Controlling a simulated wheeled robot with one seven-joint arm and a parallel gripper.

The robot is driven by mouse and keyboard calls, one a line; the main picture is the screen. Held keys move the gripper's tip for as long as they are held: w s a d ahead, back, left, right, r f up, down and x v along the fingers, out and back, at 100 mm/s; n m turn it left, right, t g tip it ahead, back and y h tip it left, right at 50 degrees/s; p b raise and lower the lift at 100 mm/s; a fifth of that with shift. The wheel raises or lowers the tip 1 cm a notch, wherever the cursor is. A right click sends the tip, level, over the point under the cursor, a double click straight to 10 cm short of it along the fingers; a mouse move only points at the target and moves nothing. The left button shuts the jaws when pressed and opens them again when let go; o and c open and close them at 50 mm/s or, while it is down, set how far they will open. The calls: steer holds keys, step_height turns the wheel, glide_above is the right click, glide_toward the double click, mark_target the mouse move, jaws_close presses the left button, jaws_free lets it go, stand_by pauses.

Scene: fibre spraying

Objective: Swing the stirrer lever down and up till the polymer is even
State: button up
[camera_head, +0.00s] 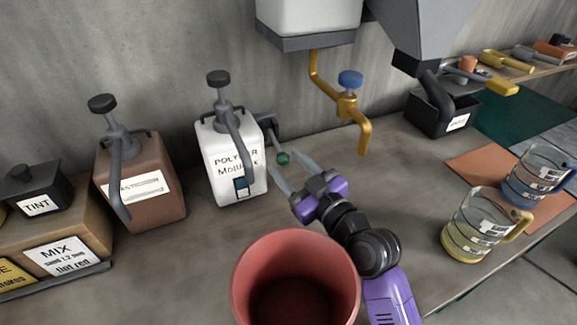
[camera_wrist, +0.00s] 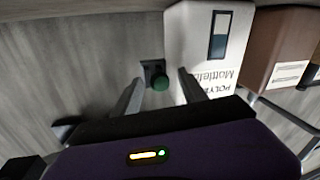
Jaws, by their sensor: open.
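The white polymer container (camera_head: 229,165) stands on the bench, with a black-knobbed pump on top and a small dark window on its front. The stirrer lever (camera_head: 273,135) comes out of its right side as a dark arm ending in a green knob (camera_head: 283,158). My gripper (camera_head: 291,173) is open, its two fingers pointing at the knob from the front right. In the wrist view the green knob (camera_wrist: 160,83) lies between the open fingers, near their tips. I cannot tell whether either finger touches it. The white container (camera_wrist: 207,50) is beside the right finger there.
A brown pump container (camera_head: 140,185) stands to the left. A red bucket (camera_head: 297,280) is in front. A yellow tap (camera_head: 350,105) with a blue knob hangs above to the right. Two measuring jugs (camera_head: 474,225) stand at the right. The bench under the tap is clear.

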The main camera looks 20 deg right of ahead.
steer(key=s+d+b, duration=0.1)
steer(key=s, duration=0.6)
steer(key=shift+s+d+b, duration=0.2)
steer(key=shift+s+b, duration=0.1)
steer(key=shift+b, duration=0.05)
